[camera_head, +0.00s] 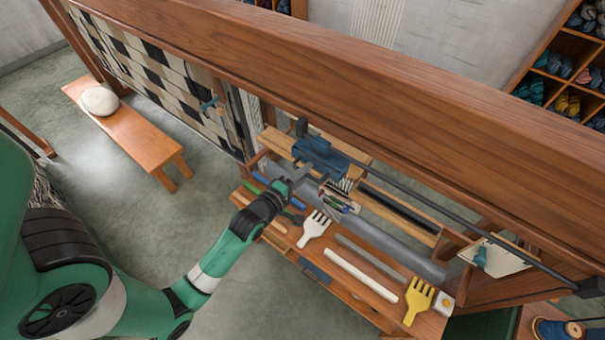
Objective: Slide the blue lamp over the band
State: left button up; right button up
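The blue lamp (319,155) hangs near the left end of a dark rail (440,206) under the big wooden beam. My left gripper (307,178) is just below and in front of the lamp, at or very near its lower edge. I cannot tell whether it touches the lamp or how far its fingers are apart. A black-and-cream checked woven cloth (160,72) hangs on the frame to the left of the lamp. I cannot tell whether this is the band. My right gripper is not in view.
A wooden tray (275,232) below holds a white fork-shaped comb (313,228), a white bar (362,276) and a yellow comb (418,300). A long grey roller (385,238) lies behind. A bench (135,132) with a white cushion (99,100) stands left. The rail right of the lamp looks clear.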

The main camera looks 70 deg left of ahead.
pick_arm(q)
jog(key=b+v, duration=0.1)
jog(key=v, duration=1)
jog(key=shift+s, duration=0.25)
jog(key=shift+d+r, duration=0.1)
